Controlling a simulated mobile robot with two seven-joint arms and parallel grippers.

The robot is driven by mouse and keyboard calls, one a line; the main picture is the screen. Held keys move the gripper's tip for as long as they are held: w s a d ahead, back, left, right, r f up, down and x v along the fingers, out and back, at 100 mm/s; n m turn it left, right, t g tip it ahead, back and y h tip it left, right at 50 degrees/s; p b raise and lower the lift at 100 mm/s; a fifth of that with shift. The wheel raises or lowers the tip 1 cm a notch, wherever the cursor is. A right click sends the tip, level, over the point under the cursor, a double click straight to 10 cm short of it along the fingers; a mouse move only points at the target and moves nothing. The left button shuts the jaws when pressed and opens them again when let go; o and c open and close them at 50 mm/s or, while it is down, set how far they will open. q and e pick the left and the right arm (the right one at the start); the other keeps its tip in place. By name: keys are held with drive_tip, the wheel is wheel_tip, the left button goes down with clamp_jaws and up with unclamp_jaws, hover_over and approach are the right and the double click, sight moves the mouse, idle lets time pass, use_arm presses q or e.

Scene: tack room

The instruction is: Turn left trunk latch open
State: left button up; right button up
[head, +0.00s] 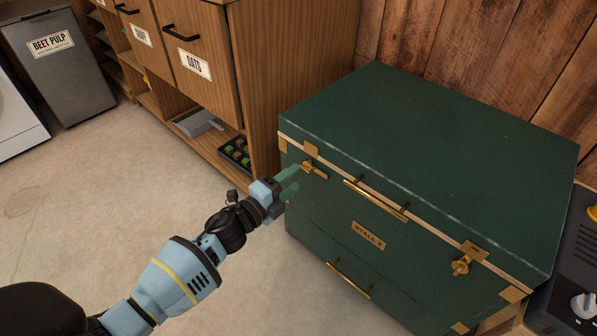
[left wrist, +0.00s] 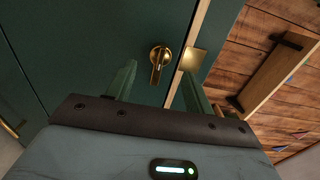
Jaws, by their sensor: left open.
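The dark green trunk (head: 440,145) stands at the right with brass fittings and a pale trim strip below its lid. Its left latch (head: 308,166) is a small brass knob with a lever, near the trunk's left front corner. My left gripper (head: 291,181) is open and empty, just in front of that latch. In the left wrist view, the latch (left wrist: 159,58) shows ahead, between the two green fingers (left wrist: 158,88), with its lever pointing down in the picture. I cannot tell any contact. The right latch (head: 461,266) is farther right on the front. My right gripper is out of view.
Brass handles (head: 376,198) and a name plate (head: 368,235) sit on the trunk's front. A wooden cabinet (head: 300,60) with an oats drawer stands close behind, to the left. A grey beet pulp bin (head: 62,75) is at far left. The floor (head: 110,190) between is clear.

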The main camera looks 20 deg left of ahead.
use_arm(q)
drive_tip(key=v, duration=0.3)
drive_tip(key=shift+s+a+p, duration=0.1)
drive_tip(key=shift+s+p, duration=0.1)
drive_tip(key=shift+p, duration=0.15)
